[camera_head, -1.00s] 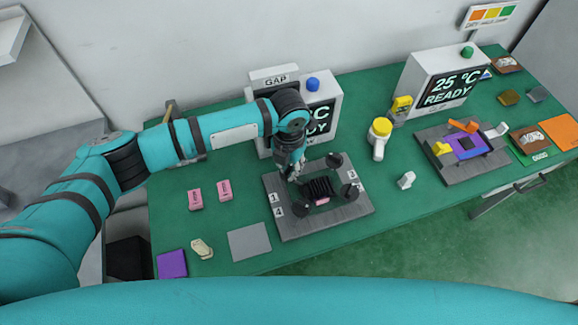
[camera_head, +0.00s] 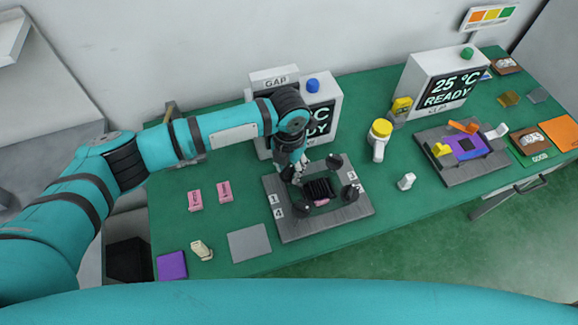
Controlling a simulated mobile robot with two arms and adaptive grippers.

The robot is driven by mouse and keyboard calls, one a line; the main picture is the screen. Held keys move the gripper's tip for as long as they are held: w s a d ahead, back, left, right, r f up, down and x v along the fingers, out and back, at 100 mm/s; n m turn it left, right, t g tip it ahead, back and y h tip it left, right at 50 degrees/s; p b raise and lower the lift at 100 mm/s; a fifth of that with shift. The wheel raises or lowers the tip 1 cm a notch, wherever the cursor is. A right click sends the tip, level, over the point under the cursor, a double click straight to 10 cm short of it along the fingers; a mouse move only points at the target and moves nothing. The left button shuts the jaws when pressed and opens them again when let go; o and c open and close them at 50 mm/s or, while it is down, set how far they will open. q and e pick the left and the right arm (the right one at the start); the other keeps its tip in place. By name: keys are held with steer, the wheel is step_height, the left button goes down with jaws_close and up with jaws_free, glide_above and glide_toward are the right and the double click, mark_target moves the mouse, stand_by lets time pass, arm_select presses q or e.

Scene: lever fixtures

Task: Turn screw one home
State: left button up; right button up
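A dark grey plate fixture (camera_head: 325,223) lies on the green table, with a black finned block (camera_head: 318,189) at its middle and something pink under the block. Black knobs stand near its corners, at the back (camera_head: 334,161), the right (camera_head: 350,192) and the front (camera_head: 304,207). The labels 1 and 4 (camera_head: 277,205) are on its left side. My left gripper (camera_head: 294,172) points down at the plate's back left corner, where a dark knob-like shape shows by its fingers. The fingers are too small to tell whether they grip it. My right gripper is not in view.
A GAP display box (camera_head: 325,95) stands close behind my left gripper. Pink blocks (camera_head: 225,191) and a grey square (camera_head: 249,242) lie left of the plate. A yellow-topped white tool (camera_head: 380,138) and a second fixture (camera_head: 463,150) are to the right.

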mark_target(289, 170)
arm_select(q)
step_height(289, 170, up, 12)
steer(key=shift+f, duration=0.2)
stand_by(0.6)
